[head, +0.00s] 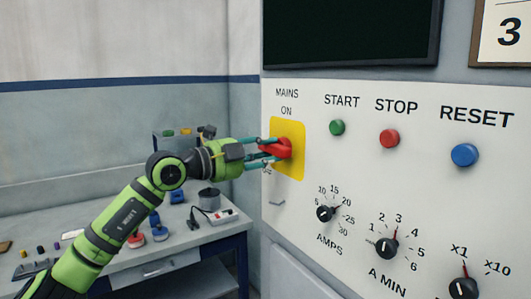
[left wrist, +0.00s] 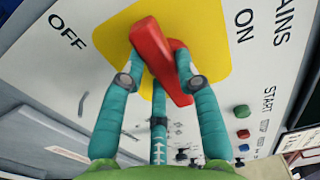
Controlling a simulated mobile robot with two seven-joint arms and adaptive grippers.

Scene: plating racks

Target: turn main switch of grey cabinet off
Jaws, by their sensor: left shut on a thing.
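The grey cabinet's main switch is a red handle (head: 284,148) on a yellow plate (head: 297,165), under the words MAINS and ON. My left gripper (head: 264,150) reaches it from the left, with its teal fingers around the handle. In the left wrist view, the red handle (left wrist: 160,62) lies between the fingers of the left gripper (left wrist: 165,78), which is shut on it. The handle slants from upper left to lower right there. OFF is printed left of the yellow plate (left wrist: 112,35) and ON right of it. The exact switch setting is unclear. My right gripper is not in view.
On the white panel, a green START button (head: 337,127), a red STOP button (head: 389,138) and a blue RESET button (head: 465,155) lie right of the switch. An AMPS knob (head: 326,213) and other knobs sit below. A bench (head: 180,252) with small items stands at left.

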